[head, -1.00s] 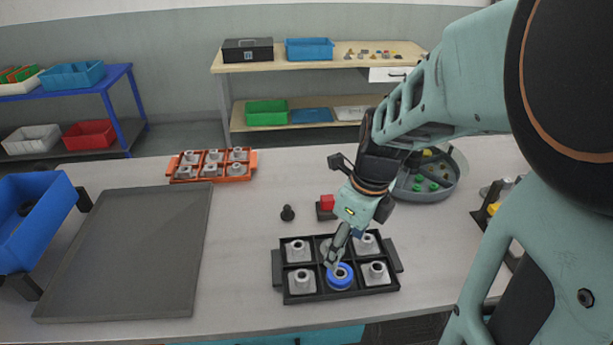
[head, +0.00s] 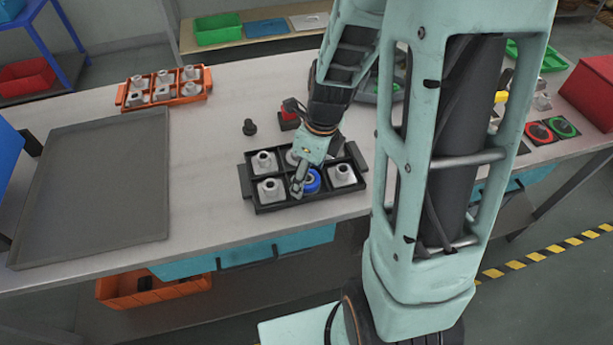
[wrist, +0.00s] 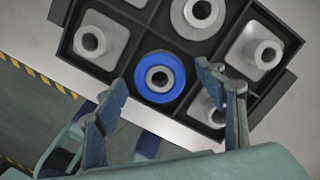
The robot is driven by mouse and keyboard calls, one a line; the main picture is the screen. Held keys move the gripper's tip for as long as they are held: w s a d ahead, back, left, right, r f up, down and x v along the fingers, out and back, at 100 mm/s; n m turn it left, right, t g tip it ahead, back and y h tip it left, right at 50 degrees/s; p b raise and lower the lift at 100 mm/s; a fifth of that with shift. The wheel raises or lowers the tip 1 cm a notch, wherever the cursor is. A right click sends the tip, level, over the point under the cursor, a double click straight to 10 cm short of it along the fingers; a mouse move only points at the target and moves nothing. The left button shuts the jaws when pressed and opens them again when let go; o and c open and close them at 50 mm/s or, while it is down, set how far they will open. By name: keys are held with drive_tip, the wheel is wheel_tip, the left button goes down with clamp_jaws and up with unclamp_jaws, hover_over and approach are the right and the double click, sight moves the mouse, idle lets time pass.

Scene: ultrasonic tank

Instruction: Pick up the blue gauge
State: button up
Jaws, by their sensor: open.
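The blue gauge (wrist: 159,77) is a blue ring around a grey metal hub with a dark centre hole. It sits in a compartment of the black tray (wrist: 273,26), in the near row, middle place, and also shows in the head view (head: 312,183). My gripper (wrist: 160,84) is open, with one finger on each side of the blue gauge in the wrist view. In the head view my gripper (head: 299,188) is over the tray and partly hides the gauge. Whether the fingers touch the gauge I cannot tell.
Grey metal parts fill the neighbouring compartments, close around the gauge. An orange tray (head: 134,100) with similar parts stands at the back left. A flat grey tray (head: 97,205) lies at the left. A small black knob-like part (head: 249,127) stands behind the black tray.

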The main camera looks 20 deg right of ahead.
drive_tip(key=shift+c, duration=0.5)
drive_tip(key=c, duration=1.4)
drive_tip(key=shift+o, duration=0.2)
drive_tip(key=shift+r, duration=0.15)
